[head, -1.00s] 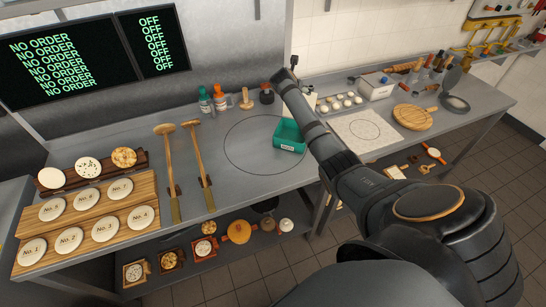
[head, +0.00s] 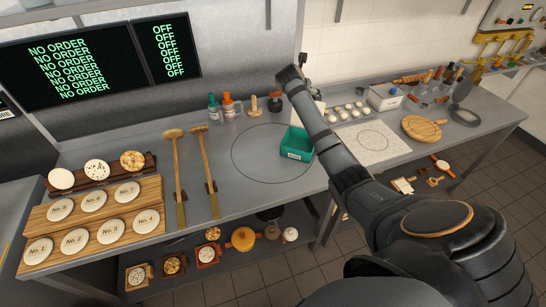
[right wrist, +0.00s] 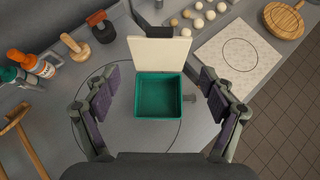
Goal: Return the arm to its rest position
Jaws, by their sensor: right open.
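My right arm reaches in from the lower right of the head view over the counter, and its hand is mostly hidden there behind its own links. In the right wrist view my right gripper (right wrist: 160,105) is open, its two fingers wide apart with nothing between them at finger height. Below it on the counter is a green open box (right wrist: 158,96), empty inside, with a pale lid or panel (right wrist: 160,52) along its far edge. The green box (head: 296,143) also shows in the head view, beside my right forearm. My left gripper is in neither view.
A white board (head: 372,142) and a round wooden board (head: 422,128) lie right of the arm. Two long wooden tools (head: 207,165) lie left of the box. Numbered discs (head: 93,200) sit on wooden racks at far left. Bottles (head: 228,105) stand behind. The counter between tools and box is clear.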

